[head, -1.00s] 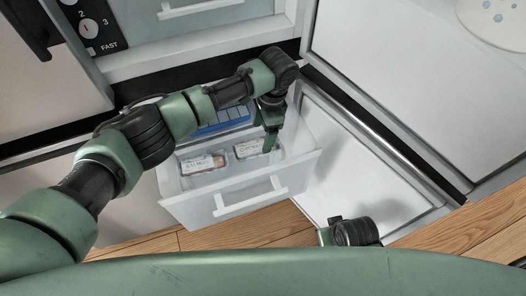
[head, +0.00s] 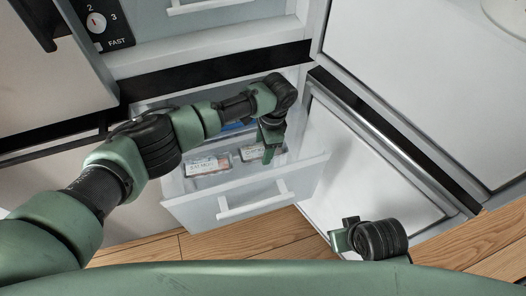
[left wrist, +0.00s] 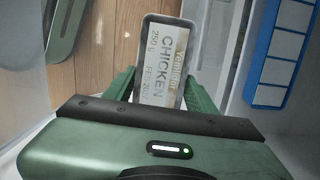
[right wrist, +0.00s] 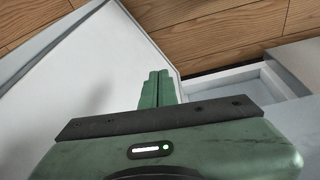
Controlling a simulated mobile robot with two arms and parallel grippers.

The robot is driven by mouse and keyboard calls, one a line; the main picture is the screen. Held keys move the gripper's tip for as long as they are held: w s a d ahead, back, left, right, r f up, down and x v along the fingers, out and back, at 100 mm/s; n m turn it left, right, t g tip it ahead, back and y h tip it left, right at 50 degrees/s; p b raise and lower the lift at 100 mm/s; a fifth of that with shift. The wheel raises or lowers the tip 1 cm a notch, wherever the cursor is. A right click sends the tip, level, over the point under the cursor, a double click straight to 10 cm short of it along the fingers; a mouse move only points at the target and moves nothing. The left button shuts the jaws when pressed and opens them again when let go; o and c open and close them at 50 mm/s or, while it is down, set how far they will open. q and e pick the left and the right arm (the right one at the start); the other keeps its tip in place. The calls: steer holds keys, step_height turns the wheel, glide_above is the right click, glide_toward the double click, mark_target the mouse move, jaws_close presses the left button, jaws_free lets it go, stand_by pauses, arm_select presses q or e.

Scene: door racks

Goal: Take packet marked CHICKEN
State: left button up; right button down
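The CHICKEN packet (left wrist: 162,61) lies in the pulled-out clear drawer (head: 240,205). Its label reads CHICKEN in the left wrist view, and it shows small in the head view (head: 251,153). My left gripper (left wrist: 161,76) is over the drawer, open, with one finger on each side of the packet's near part; contact cannot be made out. In the head view the left gripper (head: 270,150) partly covers the packet. My right gripper (right wrist: 158,75) is shut and empty, low in front of the white door at right.
A second labelled packet (head: 208,165) lies left of the CHICKEN one in the same drawer. A blue tray (left wrist: 282,50) is at the drawer's back. An open white door (head: 365,170) stands right of the drawer. Wooden floor (head: 255,232) shows in front.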

arm_select(q)
steer(key=c, duration=0.6)
steer(key=shift+r, duration=0.15)
